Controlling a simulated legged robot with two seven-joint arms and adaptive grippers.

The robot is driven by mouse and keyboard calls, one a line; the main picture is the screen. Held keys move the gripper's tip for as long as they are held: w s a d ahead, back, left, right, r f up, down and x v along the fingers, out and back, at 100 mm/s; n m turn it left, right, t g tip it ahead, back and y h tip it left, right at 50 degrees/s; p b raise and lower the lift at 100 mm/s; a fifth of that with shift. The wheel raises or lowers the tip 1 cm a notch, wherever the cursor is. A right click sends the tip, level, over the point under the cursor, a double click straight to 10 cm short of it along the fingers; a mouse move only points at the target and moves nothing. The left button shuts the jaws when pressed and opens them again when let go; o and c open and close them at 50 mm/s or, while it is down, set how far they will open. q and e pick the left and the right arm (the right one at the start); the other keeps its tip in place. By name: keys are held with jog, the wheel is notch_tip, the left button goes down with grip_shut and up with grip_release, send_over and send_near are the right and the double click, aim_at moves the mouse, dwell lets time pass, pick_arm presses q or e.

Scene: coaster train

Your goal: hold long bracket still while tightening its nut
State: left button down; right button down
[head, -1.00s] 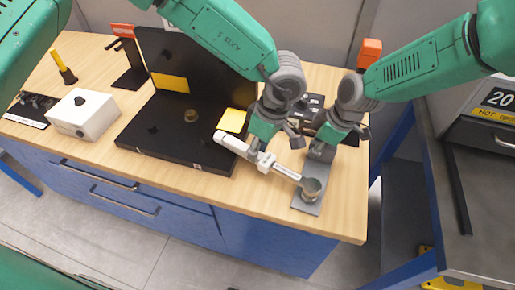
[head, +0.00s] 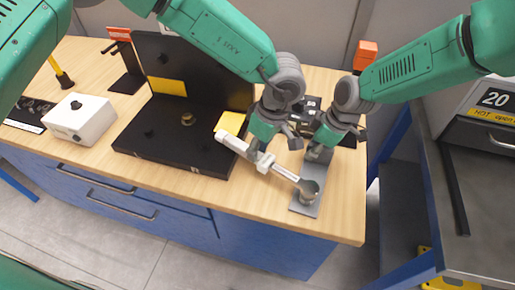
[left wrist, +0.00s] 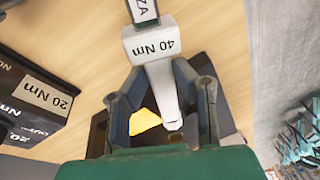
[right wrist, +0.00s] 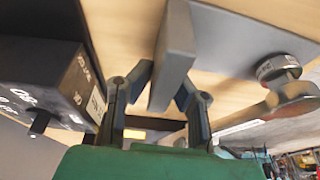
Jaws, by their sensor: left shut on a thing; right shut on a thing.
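The long grey bracket (head: 306,208) lies flat near the table's right front corner, with an upright plate (right wrist: 175,55) at its far end. My right gripper (head: 319,147) is shut on that plate, which sits between its fingers in the right wrist view (right wrist: 158,90). My left gripper (head: 259,158) is shut on the white handle of a torque wrench (head: 284,173), marked 40 Nm in the left wrist view (left wrist: 152,45). The wrench's head meets the round nut area (right wrist: 278,68) at the bracket's near end. The head partly hides the nut, so I cannot tell how fully it is seated.
A black fixture (head: 175,150) with an upright panel stands left of the wrench. Black boxes (right wrist: 45,85), one labelled 20 Nm in the left wrist view (left wrist: 45,92), stand behind the grippers. A white box (head: 80,118) sits far left. The wooden table's (head: 345,215) front right corner is clear.

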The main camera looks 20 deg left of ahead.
pick_arm(q)
jog(key=shift+w+d+m+t, duration=0.2)
jog(key=shift+w+d+m, duration=0.35)
jog(key=shift+w+m, duration=0.3)
jog(key=shift+w+d+m+t, duration=0.2)
jog(key=shift+w+d+m, duration=0.35)
jog(key=shift+w+m, duration=0.3)
dwell(2.0)
jog(key=shift+s+a+n, duration=0.2)
jog(key=shift+a+n, duration=0.1)
jog(key=shift+n, duration=0.1)
jog(key=shift+r, duration=0.2)
jog(key=shift+a+v, duration=0.2)
jog(key=shift+v, duration=0.85)
jog(key=shift+a+v, duration=0.25)
jog(key=shift+v, duration=0.8)
jog(key=shift+r, duration=0.1)
pick_arm(e)
jog(key=c, duration=1.4)
grip_release()
jog(key=shift+r, duration=0.1)
